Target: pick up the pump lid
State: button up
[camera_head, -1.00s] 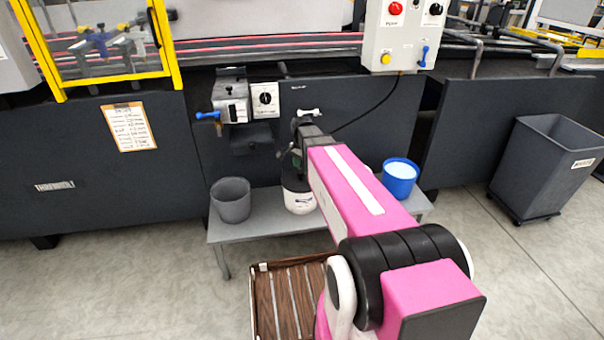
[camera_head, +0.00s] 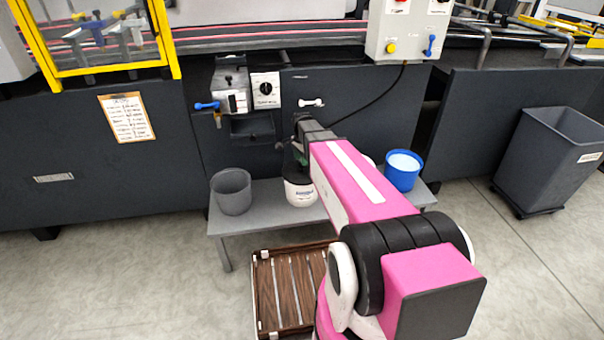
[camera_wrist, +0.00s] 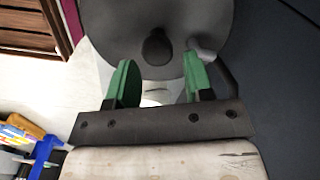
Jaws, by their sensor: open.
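The pump lid (camera_wrist: 200,22) is a dark grey round cover with a black knob (camera_wrist: 156,47) in its middle and a bent dark tube at its right, seen in the wrist view. My gripper (camera_wrist: 160,78) is open, its two green fingers apart with the knob showing between and just beyond their tips. I cannot tell whether the fingers touch the lid. In the head view, a white pot (camera_head: 300,192) with a label stands on the low grey bench (camera_head: 262,217). My arm hides much of the pot's top.
A grey bucket (camera_head: 231,192) stands left of the pot and a blue bucket (camera_head: 401,174) right of it. A control box with a dial (camera_head: 265,90) is on the dark machine panel above. A brown slatted crate (camera_head: 262,300) lies on the floor in front.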

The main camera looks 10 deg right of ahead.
notch_tip(320, 180, down, 4)
jog(key=shift+s+f, duration=0.1)
jog(key=shift+f, duration=0.05)
jog(key=c, duration=0.9)
jog(key=shift+o, duration=0.2)
notch_tip(320, 180, up, 15)
jog(key=shift+f, duration=0.2)
dwell(0.4)
